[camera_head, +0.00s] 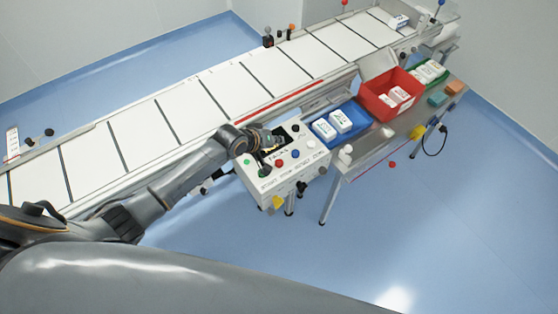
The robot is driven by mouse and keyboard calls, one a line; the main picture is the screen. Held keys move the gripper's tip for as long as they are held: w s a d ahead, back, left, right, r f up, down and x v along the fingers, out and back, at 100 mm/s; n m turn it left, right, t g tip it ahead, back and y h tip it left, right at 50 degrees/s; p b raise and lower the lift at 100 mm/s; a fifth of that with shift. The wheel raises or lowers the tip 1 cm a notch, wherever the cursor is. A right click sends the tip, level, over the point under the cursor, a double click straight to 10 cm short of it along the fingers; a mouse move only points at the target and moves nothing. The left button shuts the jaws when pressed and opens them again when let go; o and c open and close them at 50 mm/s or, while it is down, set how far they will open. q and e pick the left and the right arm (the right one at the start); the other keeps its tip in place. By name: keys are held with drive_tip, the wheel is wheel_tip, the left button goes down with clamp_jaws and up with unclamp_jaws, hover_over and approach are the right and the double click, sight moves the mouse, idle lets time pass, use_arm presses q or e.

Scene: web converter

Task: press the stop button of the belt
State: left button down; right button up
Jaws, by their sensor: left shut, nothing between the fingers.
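The white control box (287,178) stands in front of the belt (205,100) near the middle of the view. Its sloped top carries a green button (247,161), a red button (279,163), a blue button (295,154) and a white button (311,143). The labels are too small to read, so I cannot tell by text which is stop. My left gripper (276,140) is shut and empty. It is over the back part of the box top, behind the red button in the picture, and hides part of the panel. My right gripper is not in view.
A side table (352,170) right of the box holds a blue bin (358,122) and a red bin (408,78) with white packs, and a green tray (441,80). The blue floor in front is clear.

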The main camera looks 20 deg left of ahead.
use_arm(q)
drive_tip(key=b, duration=0.8)
hover_over(277, 163)
wheel_tip(277, 163, down, 8)
drive_tip(key=shift+s, duration=0.1)
drive_tip(key=shift+f, duration=0.45)
idle(0.8)
drive_tip(key=shift+f, duration=0.2)
